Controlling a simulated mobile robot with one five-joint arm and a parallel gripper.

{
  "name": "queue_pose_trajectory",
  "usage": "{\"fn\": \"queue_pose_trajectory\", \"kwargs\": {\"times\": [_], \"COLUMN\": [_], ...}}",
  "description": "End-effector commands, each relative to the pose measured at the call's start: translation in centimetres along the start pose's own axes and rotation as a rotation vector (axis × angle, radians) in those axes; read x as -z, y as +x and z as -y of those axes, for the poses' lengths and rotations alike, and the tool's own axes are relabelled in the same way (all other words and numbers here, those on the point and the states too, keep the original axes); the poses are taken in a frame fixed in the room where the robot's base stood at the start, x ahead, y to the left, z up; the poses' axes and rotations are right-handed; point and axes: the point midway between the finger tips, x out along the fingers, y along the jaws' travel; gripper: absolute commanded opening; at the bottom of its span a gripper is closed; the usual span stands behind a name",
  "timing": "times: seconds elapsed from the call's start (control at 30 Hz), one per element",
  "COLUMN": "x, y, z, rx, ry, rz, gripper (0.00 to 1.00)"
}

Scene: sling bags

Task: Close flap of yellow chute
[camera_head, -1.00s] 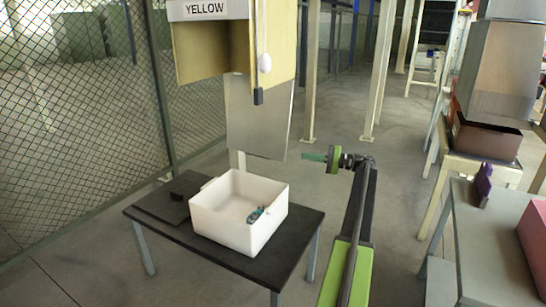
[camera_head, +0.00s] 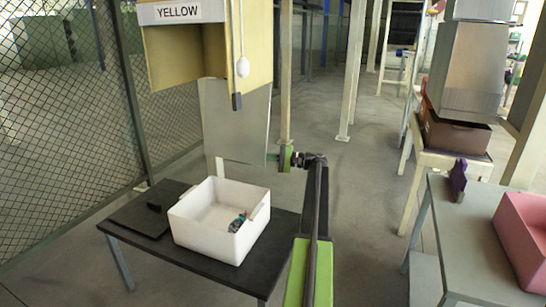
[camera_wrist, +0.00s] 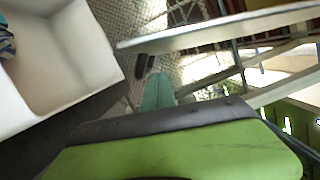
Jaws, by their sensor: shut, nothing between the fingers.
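The yellow chute (camera_head: 259,45) with its "YELLOW" sign (camera_head: 180,12) is at the upper left in the head view. Its grey flap (camera_head: 235,120) hangs steeply down from the opening, so the chute is open. In the wrist view a pale flat panel, seemingly the flap (camera_wrist: 220,28), crosses the upper right nearly edge-on. My gripper (camera_head: 271,157) is shut and empty, with its teal fingertips at the flap's lower right edge. I cannot tell whether they touch it. The fingers also show in the wrist view (camera_wrist: 158,92), below the panel.
A white bin (camera_head: 205,241) holding a small teal and dark item (camera_head: 238,222) stands on a black table (camera_head: 262,268) below the flap. A wire fence (camera_head: 60,130) is at left. A grey table (camera_head: 455,245) with a pink bin (camera_head: 525,235) is at right. Floor between is clear.

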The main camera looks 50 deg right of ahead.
Motion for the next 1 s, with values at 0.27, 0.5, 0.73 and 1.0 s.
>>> {"fn": "queue_pose_trajectory", "kwargs": {"times": [0.27, 0.5, 0.73, 1.0], "x": [-2.8, -2.8, -3.4, -6.5], "y": [0.5, 0.4, 1.0, 3.6], "z": [0.1, 0.0, -0.1, -0.4], "rx": [0.0, 0.0, 0.002, 0.014], "ry": [0.0, 0.0, 0.011, 0.087], "rz": [-0.002, -0.002, 0.003, 0.028], "gripper": [0.0, 0.0, 0.0, 0.0]}}
